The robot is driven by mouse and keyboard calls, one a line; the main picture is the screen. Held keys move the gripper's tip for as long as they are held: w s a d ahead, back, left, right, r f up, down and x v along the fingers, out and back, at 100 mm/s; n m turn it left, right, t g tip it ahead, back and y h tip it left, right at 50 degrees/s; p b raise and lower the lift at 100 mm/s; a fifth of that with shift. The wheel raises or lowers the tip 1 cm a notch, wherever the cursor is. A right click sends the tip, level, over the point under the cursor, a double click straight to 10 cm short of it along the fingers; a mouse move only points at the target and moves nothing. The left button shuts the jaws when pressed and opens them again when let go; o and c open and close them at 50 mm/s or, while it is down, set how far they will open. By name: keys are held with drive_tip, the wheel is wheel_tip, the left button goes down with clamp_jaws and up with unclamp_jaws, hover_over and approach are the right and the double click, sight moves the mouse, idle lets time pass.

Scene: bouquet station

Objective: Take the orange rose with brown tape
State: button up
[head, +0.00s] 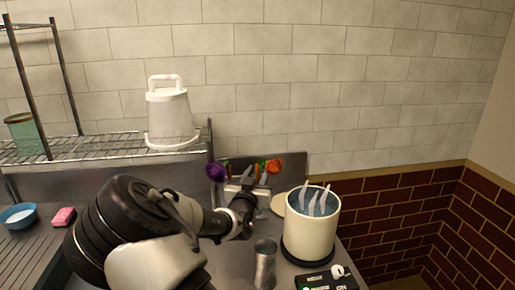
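An orange rose (274,166) shows its bloom at the back of the counter, just right of my gripper. Its stem is mostly hidden and I cannot make out any brown tape on it. A purple flower (216,172) shows just left of my gripper. My gripper (243,186) is at the far end of my arm, between the two blooms in the picture. Its fingertips are small and partly hidden, so I cannot tell whether they are open or touch a stem. Smaller orange and green bits show behind it.
A cream pot (309,236) with bluish contents and pale strips stands right of my gripper, near a beige disc (282,204). A metal cup (265,263) and a black switch box (325,279) are in front. A white bucket (169,114) stands on the wire shelf (100,146).

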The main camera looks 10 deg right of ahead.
clamp_jaws()
drive_tip(key=shift+r, duration=0.1)
